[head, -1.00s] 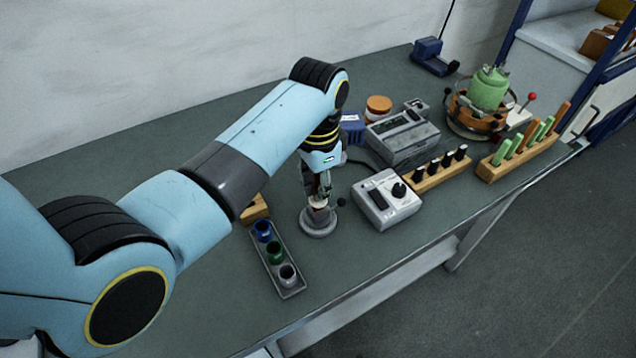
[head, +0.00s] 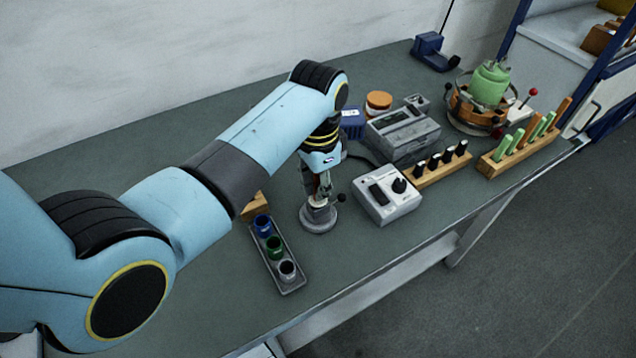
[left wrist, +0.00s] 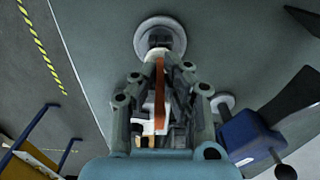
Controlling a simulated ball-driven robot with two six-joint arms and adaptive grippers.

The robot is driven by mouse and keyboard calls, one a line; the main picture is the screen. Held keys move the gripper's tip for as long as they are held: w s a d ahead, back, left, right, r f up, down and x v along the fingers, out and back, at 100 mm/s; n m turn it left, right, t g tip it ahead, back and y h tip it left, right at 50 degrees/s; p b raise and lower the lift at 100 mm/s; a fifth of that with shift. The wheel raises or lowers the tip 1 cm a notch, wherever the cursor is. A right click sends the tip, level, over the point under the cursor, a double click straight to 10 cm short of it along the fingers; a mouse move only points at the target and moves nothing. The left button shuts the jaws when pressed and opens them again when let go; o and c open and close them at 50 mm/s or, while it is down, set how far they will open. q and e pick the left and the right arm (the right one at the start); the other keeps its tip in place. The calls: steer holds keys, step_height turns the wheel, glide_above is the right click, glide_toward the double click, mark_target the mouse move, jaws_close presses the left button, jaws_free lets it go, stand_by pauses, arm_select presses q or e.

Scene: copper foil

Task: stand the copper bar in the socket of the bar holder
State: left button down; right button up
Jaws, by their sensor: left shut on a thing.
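My left gripper (head: 321,192) is directly above the bar holder (head: 318,222), a grey round-based stand with a dark side knob near the front of the bench. In the left wrist view, the gripper (left wrist: 161,72) is shut on the copper bar (left wrist: 160,92), a narrow orange-brown strip between the fingers. The bar's far end points at the middle of the holder (left wrist: 160,33). The fingers and the angle hide whether its tip is inside the socket or just above it. My right gripper is in neither view.
A tray (head: 290,291) with blue, green and grey cups is left of the holder. A grey control box (head: 388,197) with a black dial stands close on its right. Wooden racks (head: 440,177) and a green pot (head: 490,82) are farther right. The bench front is clear.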

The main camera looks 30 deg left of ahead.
arm_select(q)
steer(key=shift+f, duration=0.3)
steer(key=c, duration=1.4)
jaws_free()
steer(key=shift+o, duration=0.2)
step_height(320, 180, up, 12)
steer(key=shift+r, duration=0.1)
steer(key=o, duration=0.3)
steer(key=shift+r+p, duration=0.35)
steer(key=shift+r, duration=0.6)
